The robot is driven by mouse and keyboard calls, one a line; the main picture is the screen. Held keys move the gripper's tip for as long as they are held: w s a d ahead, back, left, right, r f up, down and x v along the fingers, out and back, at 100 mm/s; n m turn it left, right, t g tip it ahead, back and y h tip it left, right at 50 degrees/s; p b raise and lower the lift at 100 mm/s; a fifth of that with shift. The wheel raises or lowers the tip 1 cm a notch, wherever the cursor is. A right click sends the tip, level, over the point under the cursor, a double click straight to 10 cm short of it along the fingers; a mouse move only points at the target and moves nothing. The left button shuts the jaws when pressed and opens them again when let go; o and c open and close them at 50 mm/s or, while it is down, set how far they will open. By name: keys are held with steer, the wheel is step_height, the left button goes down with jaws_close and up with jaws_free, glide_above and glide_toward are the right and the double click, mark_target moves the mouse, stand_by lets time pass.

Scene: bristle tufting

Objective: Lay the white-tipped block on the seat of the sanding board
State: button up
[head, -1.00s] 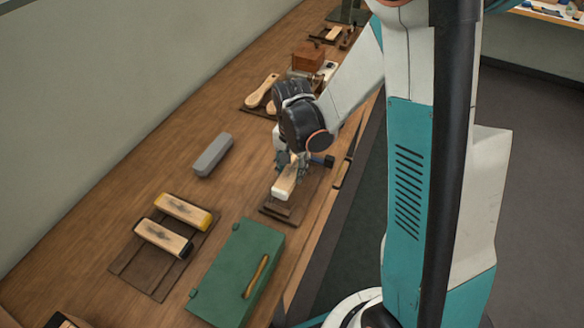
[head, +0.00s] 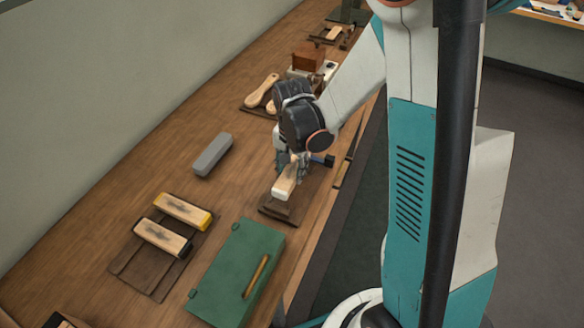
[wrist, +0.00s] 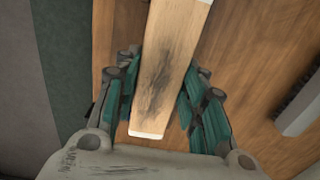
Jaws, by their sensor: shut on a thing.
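The white-tipped block (head: 286,181) is a pale wooden bar with a white end facing the front in the head view. My gripper (head: 292,168) is shut on it, with a finger on each long side. The wrist view shows the block (wrist: 163,68) between the green-padded fingers (wrist: 155,100), a dark smudge on its top and white at both ends. The dark brown sanding board (head: 273,210) lies under the block near the bench's right edge. The block and gripper hide much of it, and I cannot tell whether the block touches it.
A green case (head: 236,270) lies in front of the board. A grey block (head: 212,155) lies to the left. A dark rack (head: 140,272) holds a yellow-tipped block (head: 183,211) and a black-tipped block (head: 162,237). Bare bench shows left of the board.

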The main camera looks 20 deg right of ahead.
steer(key=shift+f+b, duration=1.65)
steer(key=shift+f, duration=0.35)
steer(key=shift+f+b, duration=0.35)
steer(key=o, duration=1.2)
steer(key=o, duration=0.4)
steer(key=shift+o, duration=0.2)
steer(key=shift+r, duration=0.15)
steer(key=shift+r+p, duration=2.8)
steer(key=shift+r, duration=1.05)
